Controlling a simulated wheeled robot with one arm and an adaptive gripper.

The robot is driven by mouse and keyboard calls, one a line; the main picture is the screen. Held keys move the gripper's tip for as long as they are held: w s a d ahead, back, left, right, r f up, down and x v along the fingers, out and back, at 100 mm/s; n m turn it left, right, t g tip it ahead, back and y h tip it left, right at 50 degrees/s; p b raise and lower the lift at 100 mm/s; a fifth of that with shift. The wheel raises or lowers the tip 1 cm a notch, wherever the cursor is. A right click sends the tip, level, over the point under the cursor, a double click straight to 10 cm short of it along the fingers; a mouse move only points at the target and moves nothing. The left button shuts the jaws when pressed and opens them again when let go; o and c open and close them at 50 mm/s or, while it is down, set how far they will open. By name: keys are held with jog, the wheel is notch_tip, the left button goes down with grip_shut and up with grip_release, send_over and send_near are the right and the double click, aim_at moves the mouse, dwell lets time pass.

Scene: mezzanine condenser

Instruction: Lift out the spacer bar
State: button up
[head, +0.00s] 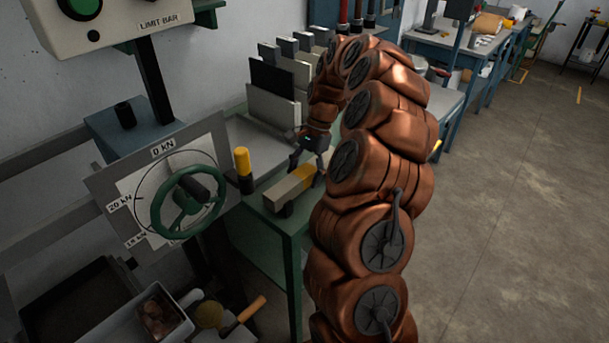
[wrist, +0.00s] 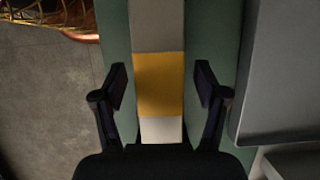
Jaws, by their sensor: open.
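The spacer bar (head: 281,193) is a pale grey bar with a yellow band, lying on a green bench surface in the head view. In the wrist view the bar (wrist: 159,25) runs up the middle of the picture, with its yellow band (wrist: 158,84) between my fingers. My gripper (head: 307,168) is over the banded part of the bar, and its fingers are open. In the wrist view my gripper (wrist: 161,86) has one finger on each side of the band, with a visible gap on both sides. The fingertips' height against the bench is hard to tell.
A yellow-topped post (head: 243,170) stands just left of the bar. A green handwheel (head: 187,202) on a kN dial plate (head: 106,188) is further left. Upright grey plates (head: 273,106) stand behind. A grey slab (wrist: 290,75) lies right of the bar in the wrist view.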

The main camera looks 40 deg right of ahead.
grip_shut()
dwell(0.6)
